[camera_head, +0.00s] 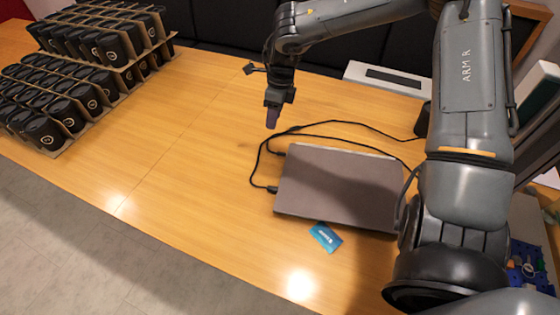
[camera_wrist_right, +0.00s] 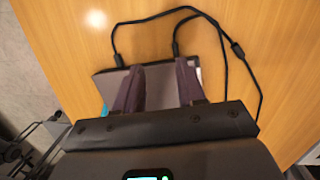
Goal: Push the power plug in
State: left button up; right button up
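A closed grey laptop (camera_head: 340,187) lies flat on the wooden table. Two black cable ends meet or nearly meet its left edge: a lower plug (camera_head: 271,189) and an upper plug (camera_head: 279,154). I cannot tell how deep either sits. In the right wrist view the plugs show beyond the fingers, one at left (camera_wrist_right: 120,61) and one at right (camera_wrist_right: 175,50). My right gripper (camera_head: 272,118) hangs above the table, behind and left of the laptop, pointing down. Its fingers (camera_wrist_right: 156,75) are apart with nothing held between them. My left gripper is not in view.
A blue card (camera_head: 325,236) lies at the laptop's front edge. Black cable (camera_head: 340,123) loops behind the laptop. A white device (camera_head: 388,79) stands at the back. Racks of black cups (camera_head: 85,75) fill the far left. The table's middle left is clear.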

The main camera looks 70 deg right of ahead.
jog(key=g+h+b, duration=0.1)
jog(key=b, duration=0.1)
send_over(280, 153)
notch_tip(280, 153, down, 4)
notch_tip(280, 153, down, 10)
jog(key=b, duration=0.4)
jog(key=shift+d+r, duration=0.1)
jog(key=shift+r, duration=0.15)
jog(key=shift+f, duration=0.8)
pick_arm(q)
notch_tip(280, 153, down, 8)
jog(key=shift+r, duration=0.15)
pick_arm(e)
grip_shut()
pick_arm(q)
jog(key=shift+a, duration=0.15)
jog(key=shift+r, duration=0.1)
